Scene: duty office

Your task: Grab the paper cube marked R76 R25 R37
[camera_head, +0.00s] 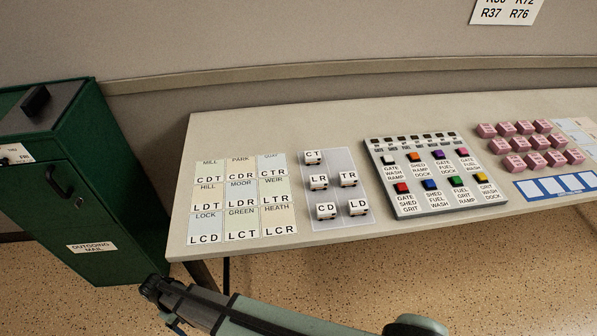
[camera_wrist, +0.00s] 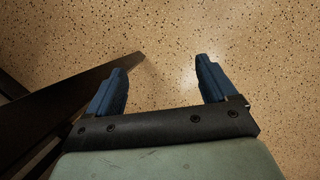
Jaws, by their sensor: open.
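Several pink cubes (camera_head: 527,143) stand in rows at the right end of the table (camera_head: 290,119) in the head view. Their printed marks are too small to read, so I cannot tell which one bears R76 R25 R37. My gripper (camera_wrist: 162,68) is open and empty in the wrist view, with its two blue fingers apart over the speckled floor. In the head view my arm reaches to the lower left, below the table's front edge, far from the pink cubes. No cube shows in the wrist view.
White lettered cubes (camera_head: 318,182) stand on a grey mat (camera_head: 339,163) mid-table. Right of them is a button panel (camera_head: 440,203). Lettered cards (camera_head: 242,195) lie at the left. A blue strip with white squares (camera_head: 530,188) lies before the pink cubes. A green cabinet (camera_head: 100,190) stands left.

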